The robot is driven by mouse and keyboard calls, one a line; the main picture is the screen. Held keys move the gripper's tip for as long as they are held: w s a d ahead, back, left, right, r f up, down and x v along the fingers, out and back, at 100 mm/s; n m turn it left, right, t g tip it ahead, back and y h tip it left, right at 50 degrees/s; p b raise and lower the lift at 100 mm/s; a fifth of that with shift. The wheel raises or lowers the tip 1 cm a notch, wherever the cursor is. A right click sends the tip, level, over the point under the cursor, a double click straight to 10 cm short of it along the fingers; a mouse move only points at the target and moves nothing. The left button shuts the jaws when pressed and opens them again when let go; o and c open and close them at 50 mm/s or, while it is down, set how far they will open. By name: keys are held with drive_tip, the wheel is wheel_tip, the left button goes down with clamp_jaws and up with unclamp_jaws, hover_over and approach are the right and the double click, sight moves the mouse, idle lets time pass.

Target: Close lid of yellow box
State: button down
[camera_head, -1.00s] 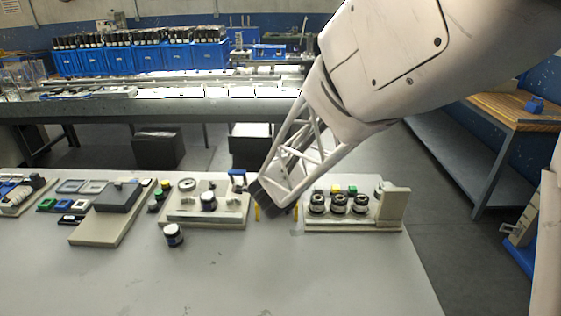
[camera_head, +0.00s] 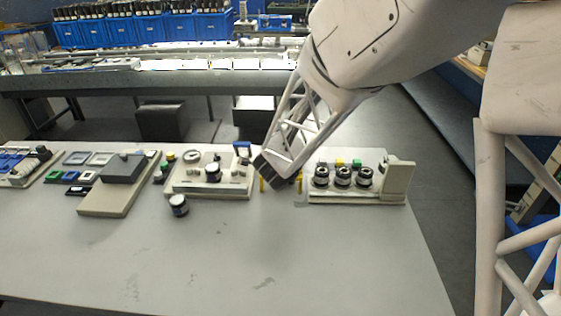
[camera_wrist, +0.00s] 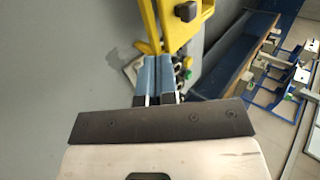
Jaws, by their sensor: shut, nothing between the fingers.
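The yellow box (camera_wrist: 170,32) shows only in part at the top of the wrist view, as a yellow frame with a dark patch at its upper right. In the head view only narrow yellow pieces (camera_head: 299,182) show on either side of my gripper's dark body. The rest is hidden, and I cannot tell the lid's angle. My gripper (camera_wrist: 157,60) has its two blue-grey fingers together, empty, just below the yellow frame in the wrist view. I cannot tell whether they touch it. The fingertips are hidden in the head view.
A panel with several round black knobs (camera_head: 342,178) stands just right of my gripper. A gauge panel (camera_head: 207,190) stands to the left, with a loose black-and-white knob (camera_head: 178,206) in front. A grey box (camera_head: 125,167) is further left. The table front (camera_head: 230,260) is clear.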

drive_tip(key=shift+w+f, duration=0.75)
drive_tip(key=shift+w, duration=0.7)
drive_tip(key=shift+w+f, duration=0.7)
drive_tip(key=shift+w, duration=0.75)
drive_tip(key=shift+w+f, duration=0.75)
drive_tip(key=shift+w, duration=0.7)
drive_tip(key=w, duration=1)
drive_tip(key=shift+s+r, duration=0.1)
drive_tip(key=shift+s, duration=2.05)
drive_tip(key=v, duration=1)
